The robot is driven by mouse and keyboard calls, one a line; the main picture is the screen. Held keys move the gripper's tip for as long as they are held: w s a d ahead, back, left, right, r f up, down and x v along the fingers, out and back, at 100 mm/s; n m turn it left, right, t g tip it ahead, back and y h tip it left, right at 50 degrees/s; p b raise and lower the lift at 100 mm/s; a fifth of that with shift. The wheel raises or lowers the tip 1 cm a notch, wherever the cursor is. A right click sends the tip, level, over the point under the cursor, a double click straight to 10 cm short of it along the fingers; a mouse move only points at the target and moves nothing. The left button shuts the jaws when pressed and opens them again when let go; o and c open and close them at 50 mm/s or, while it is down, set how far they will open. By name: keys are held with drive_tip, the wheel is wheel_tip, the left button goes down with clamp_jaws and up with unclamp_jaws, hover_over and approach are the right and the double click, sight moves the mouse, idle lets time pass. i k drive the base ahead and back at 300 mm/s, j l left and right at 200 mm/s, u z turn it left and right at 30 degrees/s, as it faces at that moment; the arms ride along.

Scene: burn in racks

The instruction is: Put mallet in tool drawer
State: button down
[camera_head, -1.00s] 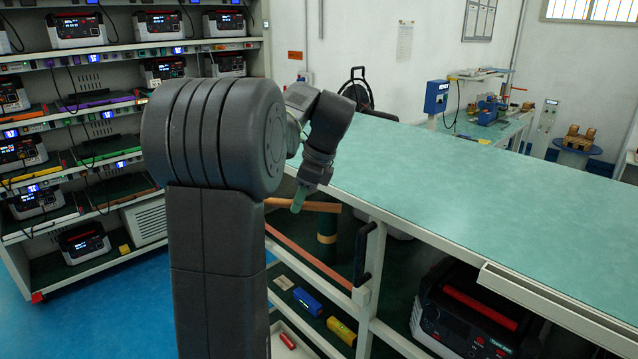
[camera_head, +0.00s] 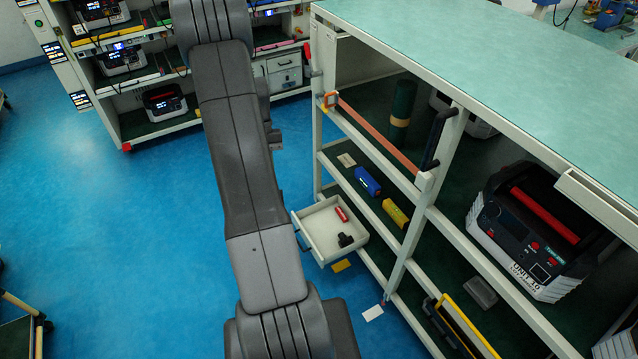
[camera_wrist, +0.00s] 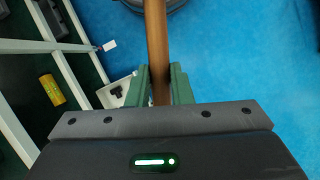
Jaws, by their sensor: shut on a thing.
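My gripper (camera_wrist: 161,88) has its green fingers shut on a brown wooden handle, which I take as the mallet's (camera_wrist: 156,45). The handle runs up to the top of the wrist view; no mallet head can be made out. The open white tool drawer (camera_head: 322,228) juts from the lower left end of the bench in the head view, holding a red item (camera_head: 341,214) and a black item (camera_head: 346,240). The drawer (camera_wrist: 104,98) also shows in the wrist view, left of my fingers and partly hidden by them. My gripper and the mallet cannot be seen in the head view.
Bench shelves beside the drawer hold a blue item (camera_head: 367,181), a yellow item (camera_head: 395,213) and a large power unit (camera_head: 540,235). A bench upright (camera_head: 418,220) stands right of the drawer. Blue floor (camera_head: 150,240) is clear to the left.

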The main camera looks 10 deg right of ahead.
sight(321, 238)
drive_tip(key=i+j+z, duration=0.15)
drive_tip(key=j+z, duration=0.25)
drive_tip(key=i+j+z, duration=0.1)
drive_tip(key=j+z, duration=0.7)
drive_tip(key=i+j+z, duration=0.15)
drive_tip(key=j+z, duration=0.25)
drive_tip(key=i+j+z, duration=0.1)
drive_tip(key=j+z, duration=1.4)
drive_tip(key=i+j+z, duration=0.1)
drive_tip(key=j+z, duration=0.3)
